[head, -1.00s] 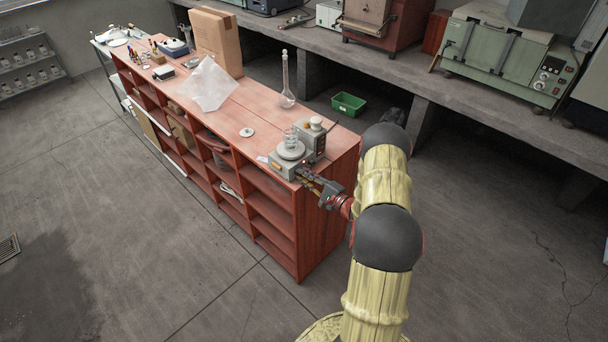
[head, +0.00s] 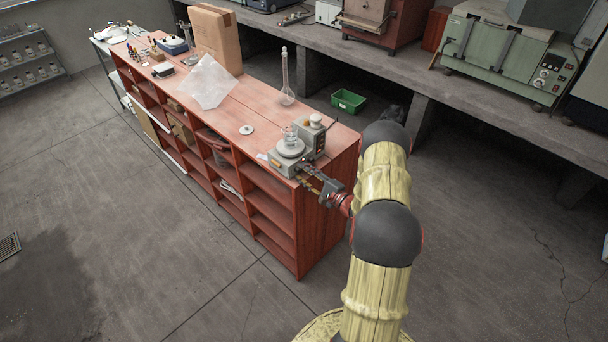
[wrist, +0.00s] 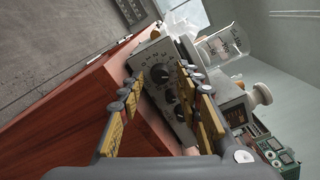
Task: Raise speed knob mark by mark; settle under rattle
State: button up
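A grey stirrer hotplate (head: 287,163) stands at the near right end of the red bench, with a clear glass beaker (head: 289,138) on its round plate. The marked beaker (wrist: 222,46) also shows in the wrist view. The front panel has dark round knobs with pale marks around them; one knob (wrist: 160,74) lies between my fingertips, and another (wrist: 180,111) is lower on the panel. My gripper (head: 309,181) is at the hotplate's front. In the wrist view its yellow-padded fingers are apart, one on each side of the panel knobs. I cannot tell whether they touch a knob.
A white-capped device (head: 314,138) stands close behind the hotplate. A small white disc (head: 246,130), a tall glass flask (head: 287,80), a clear plastic sheet (head: 208,82) and a cardboard box (head: 216,38) are farther along the bench. The floor left of the bench is open.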

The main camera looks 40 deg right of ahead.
jog(key=shift+s, duration=0.15)
jog(key=s, duration=1.1)
jog(key=shift+s+d, duration=0.35)
jog(key=shift+d, duration=0.1)
jog(key=shift+f, duration=0.1)
dwell(2.2)
